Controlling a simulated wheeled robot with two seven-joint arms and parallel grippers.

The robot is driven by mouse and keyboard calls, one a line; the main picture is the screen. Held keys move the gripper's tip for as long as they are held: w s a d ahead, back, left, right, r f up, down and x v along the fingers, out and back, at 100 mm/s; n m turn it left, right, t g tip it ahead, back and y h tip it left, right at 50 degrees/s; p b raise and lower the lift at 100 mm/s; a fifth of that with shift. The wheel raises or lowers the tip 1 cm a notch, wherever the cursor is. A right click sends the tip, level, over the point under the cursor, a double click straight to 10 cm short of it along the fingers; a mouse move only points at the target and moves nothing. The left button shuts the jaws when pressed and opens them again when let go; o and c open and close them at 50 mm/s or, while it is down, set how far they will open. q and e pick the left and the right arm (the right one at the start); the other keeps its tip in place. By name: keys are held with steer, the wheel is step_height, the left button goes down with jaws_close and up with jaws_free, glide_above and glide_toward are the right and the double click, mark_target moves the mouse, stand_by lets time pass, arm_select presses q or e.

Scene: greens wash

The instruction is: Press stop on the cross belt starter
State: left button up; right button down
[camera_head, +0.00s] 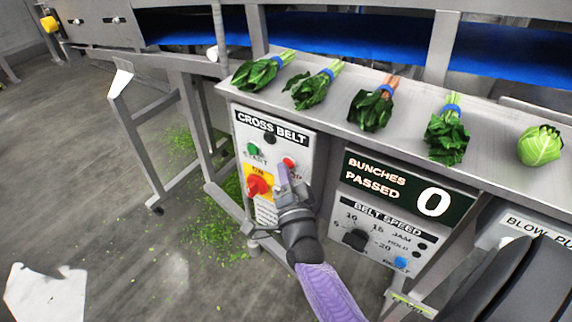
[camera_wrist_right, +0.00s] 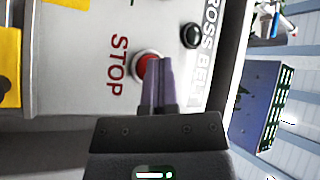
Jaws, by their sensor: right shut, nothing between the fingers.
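The cross belt starter (camera_head: 240,130) is a pale panel labelled CROSS BELT on the front of the steel bench. Its red stop button (camera_head: 288,162) sits at the right, with a green start button (camera_head: 253,149) to its left. My right gripper (camera_head: 284,178) is shut and empty, its fingertips just below the stop button in the head view. In the right wrist view the red stop button (camera_wrist_right: 146,64) shows beside the word STOP, partly hidden by the shut fingers (camera_wrist_right: 160,62). I cannot tell whether the tips touch it. My left gripper is not in view.
A red knob on a yellow plate (camera_head: 268,172) is below the start button. A counter (camera_head: 400,187) reading 0 and a belt speed box (camera_head: 375,235) stand to the right. Several greens bunches, including one leafy bunch (camera_head: 371,112), lie on the bench. Chopped greens litter the floor.

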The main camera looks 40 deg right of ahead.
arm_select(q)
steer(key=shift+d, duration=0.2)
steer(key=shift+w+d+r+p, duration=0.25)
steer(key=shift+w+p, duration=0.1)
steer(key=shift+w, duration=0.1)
arm_select(e)
steer(key=shift+s+a, duration=0.35)
steer(key=shift+a, duration=0.45)
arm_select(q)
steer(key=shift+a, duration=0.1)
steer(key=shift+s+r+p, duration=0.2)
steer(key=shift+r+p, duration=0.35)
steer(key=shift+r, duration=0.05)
arm_select(e)
steer(key=a, duration=0.1)
steer(key=s+a, duration=0.1)
steer(key=a, duration=0.1)
steer(key=s+a, duration=0.1)
steer(key=shift+a, duration=0.4)
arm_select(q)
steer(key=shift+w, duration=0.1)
